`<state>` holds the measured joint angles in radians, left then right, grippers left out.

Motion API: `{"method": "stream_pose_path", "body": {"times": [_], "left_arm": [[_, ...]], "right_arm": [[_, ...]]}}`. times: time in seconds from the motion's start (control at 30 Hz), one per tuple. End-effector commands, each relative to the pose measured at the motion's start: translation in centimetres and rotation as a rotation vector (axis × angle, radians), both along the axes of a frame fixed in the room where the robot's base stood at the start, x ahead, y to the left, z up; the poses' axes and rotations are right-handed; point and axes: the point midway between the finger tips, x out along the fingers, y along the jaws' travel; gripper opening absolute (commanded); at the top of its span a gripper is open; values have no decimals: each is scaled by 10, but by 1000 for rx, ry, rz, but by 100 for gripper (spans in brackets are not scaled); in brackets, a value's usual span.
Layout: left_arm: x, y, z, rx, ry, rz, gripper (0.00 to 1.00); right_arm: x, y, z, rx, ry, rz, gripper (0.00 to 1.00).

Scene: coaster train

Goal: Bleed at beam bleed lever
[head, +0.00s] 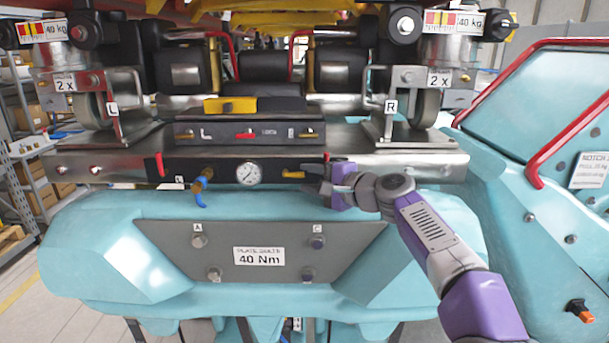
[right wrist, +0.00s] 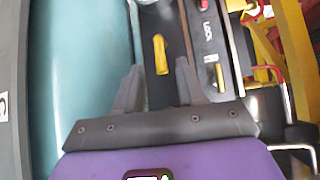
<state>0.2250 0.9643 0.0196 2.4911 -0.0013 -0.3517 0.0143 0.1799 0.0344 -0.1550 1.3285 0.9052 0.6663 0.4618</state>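A yellow lever (head: 293,174) sits on the dark front face of the steel beam (head: 390,160), right of a round pressure gauge (head: 249,173). It looks like the bleed lever, but I cannot read a label on it. My right gripper (head: 327,183) is just right of it, at the beam front. In the right wrist view, the gripper's two fingers (right wrist: 157,88) are apart with nothing between them. The yellow lever (right wrist: 161,54) lies just beyond the fingertips, roughly in line with the gap, and no contact shows. My left gripper is not in view.
A yellow valve with a blue hose (head: 199,186) is left of the gauge, and a red lever (head: 160,164) is farther left. A control box (head: 250,132) with small levers stands above. A teal body with a bolted plate (head: 260,256) lies below; a red rail (head: 545,150) is at right.

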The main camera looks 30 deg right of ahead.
Motion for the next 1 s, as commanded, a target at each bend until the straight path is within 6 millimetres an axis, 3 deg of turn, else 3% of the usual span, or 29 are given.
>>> {"method": "stream_pose_path", "body": {"times": [0.2, 0.47, 0.73, 1.0], "left_arm": [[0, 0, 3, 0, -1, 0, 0], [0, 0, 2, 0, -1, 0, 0], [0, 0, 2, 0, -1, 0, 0], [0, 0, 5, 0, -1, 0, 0]], "right_arm": [[18, 4, -1, 0, -2, -1, 40], [19, 4, -2, 0, -2, -1, 40], [19, 4, -2, 0, -2, -1, 0], [19, 4, -1, -5, 1, -2, 0]]}}
